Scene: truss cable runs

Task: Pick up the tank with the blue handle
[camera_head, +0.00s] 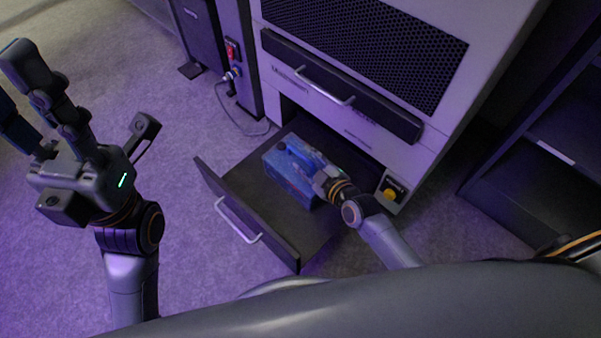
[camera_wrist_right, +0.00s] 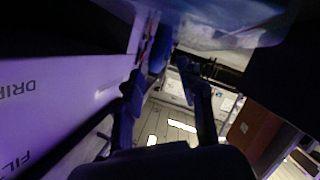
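The tank (camera_head: 288,172) is a blue box with a blue handle (camera_head: 298,149) along its top. It sits in the pulled-out drawer (camera_head: 266,214). My right gripper (camera_head: 316,174) is at the tank's right end, close to the handle; its fingers are hard to make out there. In the right wrist view its dark fingers (camera_wrist_right: 172,80) stand apart with a gap between them. A translucent blue-white surface, probably the tank (camera_wrist_right: 215,35), is beyond the tips. My left gripper (camera_head: 97,110) is raised over the floor at the left, fingers spread, holding nothing.
The drawer has a metal handle (camera_head: 238,220) on its front panel. The white cabinet (camera_head: 340,115) rises behind it, with a yellow button (camera_head: 389,194) at its lower right. A cable (camera_head: 236,115) hangs to the floor at the left. Dark shelving (camera_head: 540,165) stands at the right.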

